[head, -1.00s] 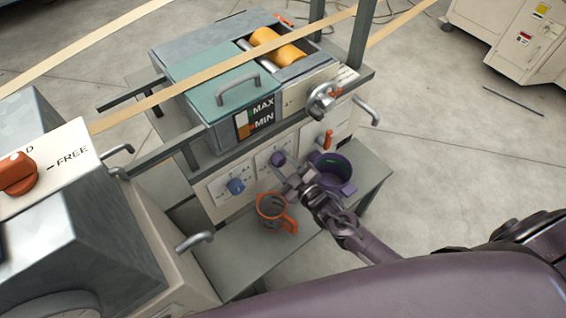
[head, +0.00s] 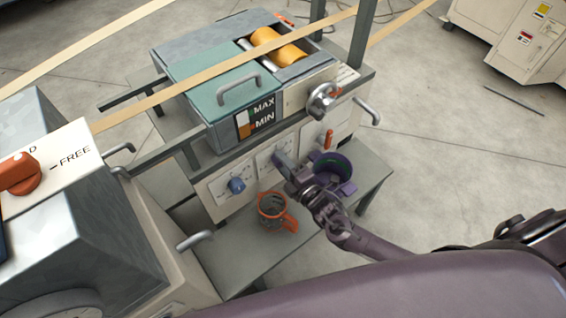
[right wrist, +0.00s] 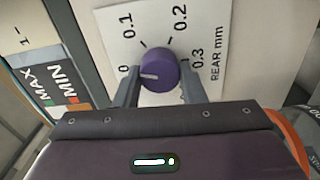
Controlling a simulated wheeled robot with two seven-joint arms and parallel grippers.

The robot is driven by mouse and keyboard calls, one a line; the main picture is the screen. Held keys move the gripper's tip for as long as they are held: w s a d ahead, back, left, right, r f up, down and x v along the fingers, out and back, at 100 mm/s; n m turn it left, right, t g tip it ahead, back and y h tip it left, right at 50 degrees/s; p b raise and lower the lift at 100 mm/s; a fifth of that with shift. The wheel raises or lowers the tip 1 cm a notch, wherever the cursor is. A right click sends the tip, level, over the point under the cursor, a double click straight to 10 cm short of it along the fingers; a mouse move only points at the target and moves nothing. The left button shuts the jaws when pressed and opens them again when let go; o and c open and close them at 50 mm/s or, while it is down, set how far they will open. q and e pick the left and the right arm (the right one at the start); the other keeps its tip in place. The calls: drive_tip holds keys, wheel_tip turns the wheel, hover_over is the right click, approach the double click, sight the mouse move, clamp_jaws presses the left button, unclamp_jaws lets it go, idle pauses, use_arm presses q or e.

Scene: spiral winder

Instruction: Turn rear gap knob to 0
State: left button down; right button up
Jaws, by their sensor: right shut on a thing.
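The rear gap knob (right wrist: 160,66) is a purple round knob on a white plate marked 0, 0.1, 0.2, 0.3 and REAR mm. In the right wrist view its white pointer line points left, close to the 0 label. My right gripper (right wrist: 160,84) has one finger on each side of the knob and is shut on it. In the head view my right gripper (head: 282,164) is at the front panel and largely hides the knob. My left gripper is not in view.
A blue knob (head: 236,185) sits left of the gripper on the same panel. An orange-rimmed mug (head: 271,207) and a purple pot (head: 345,187) stand on the grey shelf (head: 232,255), close around my right arm. A MAX/MIN gauge (head: 255,119) is above.

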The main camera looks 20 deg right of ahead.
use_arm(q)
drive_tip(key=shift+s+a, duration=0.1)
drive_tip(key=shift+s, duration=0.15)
use_arm(e)
drive_tip(key=shift+f+n, duration=0.1)
drive_tip(key=shift+n, duration=1.6)
drive_tip(key=o, duration=1)
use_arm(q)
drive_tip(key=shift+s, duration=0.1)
use_arm(e)
drive_tip(key=v, duration=0.8)
drive_tip(key=shift+w, duration=0.1)
